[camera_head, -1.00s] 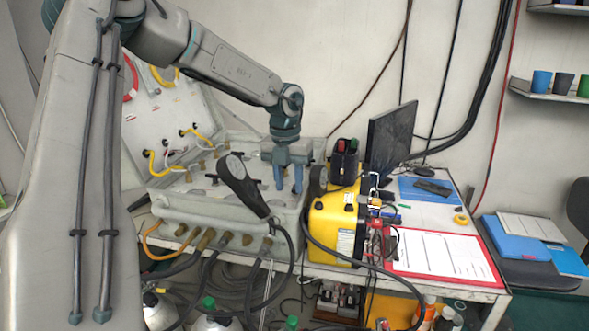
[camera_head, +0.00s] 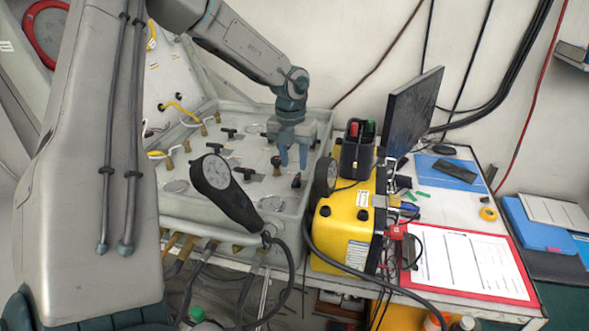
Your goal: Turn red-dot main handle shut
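The air panel (camera_head: 180,207) is a pale open case with several black T-shaped handles on its face. A small handle with a reddish spot (camera_head: 276,162) shows just left of my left gripper's fingers; it is too small to be sure that it is the red-dot main handle, or how it is turned. My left gripper (camera_head: 293,158) points down over the right part of the panel. Its two blue fingers are apart with nothing seen between them. Another black handle (camera_head: 297,181) shows just below the fingertips. I cannot tell whether the fingers touch anything. My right gripper is not in view.
A black handheld gauge (camera_head: 222,180) with a hose stands up at the panel's front. A yellow case (camera_head: 345,228) stands close right of the panel, with a black pen holder (camera_head: 357,150) on it. A monitor (camera_head: 412,110) and red clipboard (camera_head: 470,262) are further right.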

